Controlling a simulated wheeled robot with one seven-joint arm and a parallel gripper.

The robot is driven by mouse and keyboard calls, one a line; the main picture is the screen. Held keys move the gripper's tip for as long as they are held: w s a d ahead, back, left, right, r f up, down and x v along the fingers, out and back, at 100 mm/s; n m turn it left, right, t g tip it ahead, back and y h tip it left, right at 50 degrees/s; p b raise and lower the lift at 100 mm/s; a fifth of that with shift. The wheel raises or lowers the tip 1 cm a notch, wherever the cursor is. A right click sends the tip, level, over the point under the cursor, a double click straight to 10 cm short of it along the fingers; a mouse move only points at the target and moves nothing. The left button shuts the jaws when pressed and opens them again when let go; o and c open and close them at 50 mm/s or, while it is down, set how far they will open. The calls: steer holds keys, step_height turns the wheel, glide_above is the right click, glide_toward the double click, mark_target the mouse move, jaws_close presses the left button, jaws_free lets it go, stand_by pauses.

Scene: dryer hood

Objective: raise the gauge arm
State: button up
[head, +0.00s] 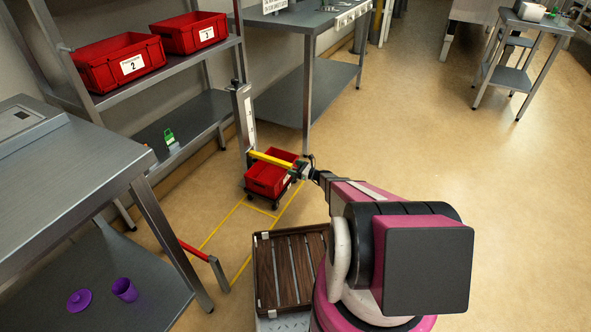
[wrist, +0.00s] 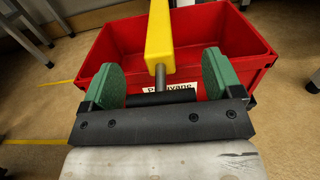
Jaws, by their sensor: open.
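The gauge arm is a yellow bar (head: 271,158) that runs out roughly level from an upright grey post (head: 244,118) in the head view. Its yellow end shows at the top middle of the wrist view (wrist: 159,38), with a thin grey rod (wrist: 161,80) pointing toward me. My gripper (head: 301,170) is at the free end of the bar. In the wrist view my gripper (wrist: 161,76) is open, with one green pad on each side of the rod and gaps between. A dark crosspiece at the rod's near end is partly hidden.
A red bin (head: 267,180) on a dark wheeled base stands beneath the bar. A slatted wooden tray (head: 290,268) is beside my base.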

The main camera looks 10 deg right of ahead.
steer(key=c, duration=1.3)
step_height(320, 180, up, 30)
steer(key=shift+r, duration=0.1)
steer(key=o, duration=1.3)
steer(key=v, duration=1.1)
